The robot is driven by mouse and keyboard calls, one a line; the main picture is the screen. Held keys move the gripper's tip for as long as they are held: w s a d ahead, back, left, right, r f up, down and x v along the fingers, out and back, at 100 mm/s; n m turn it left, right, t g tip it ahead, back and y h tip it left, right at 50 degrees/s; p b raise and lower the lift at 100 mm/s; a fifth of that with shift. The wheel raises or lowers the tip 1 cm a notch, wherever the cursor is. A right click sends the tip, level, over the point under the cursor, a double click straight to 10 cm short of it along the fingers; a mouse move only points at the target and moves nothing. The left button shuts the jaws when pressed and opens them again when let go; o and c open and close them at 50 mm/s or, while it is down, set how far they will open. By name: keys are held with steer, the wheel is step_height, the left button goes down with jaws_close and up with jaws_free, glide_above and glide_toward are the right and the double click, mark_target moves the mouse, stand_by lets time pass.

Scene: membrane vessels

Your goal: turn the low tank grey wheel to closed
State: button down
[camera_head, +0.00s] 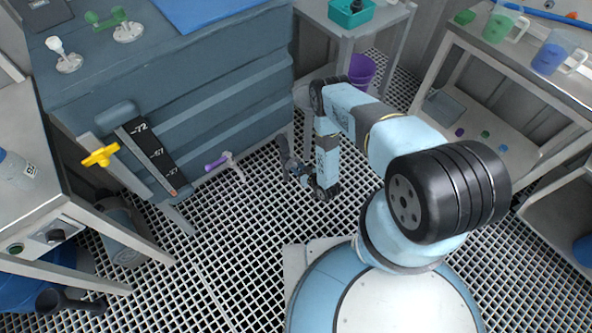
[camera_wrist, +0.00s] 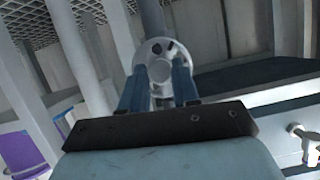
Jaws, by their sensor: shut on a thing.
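The grey wheel (camera_wrist: 158,54) shows in the wrist view as a pale round disc with dark holes, straight ahead of my gripper. My gripper (camera_wrist: 160,84) has its two blue fingers on either side of the wheel's lower part, shut on it. In the head view my gripper (camera_head: 284,150) is low at the right front corner of the blue-grey tank (camera_head: 215,100). The wheel cannot be made out there. How far it is turned cannot be told.
A purple bucket (camera_head: 361,70) stands behind my arm. A bench (camera_head: 45,150) is at left, and shelves (camera_head: 500,110) at right. Grated floor between is clear.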

steer(key=m+y, duration=0.1)
steer(key=m, duration=0.1)
steer(key=m+g+y, duration=0.1)
steer(key=m, duration=0.1)
steer(key=m+y, duration=0.2)
steer(key=m, duration=0.1)
steer(key=shift+s+d+f+g, duration=0.2)
steer(key=shift+d+f+g, duration=0.05)
steer(key=shift+f+g, duration=0.15)
steer(key=shift+y, duration=0.3)
steer(key=c, duration=0.8)
jaws_free()
steer(key=shift+w+r, duration=0.1)
steer(key=shift+w, duration=0.1)
steer(key=v, duration=1.4)
steer(key=shift+a, duration=0.1)
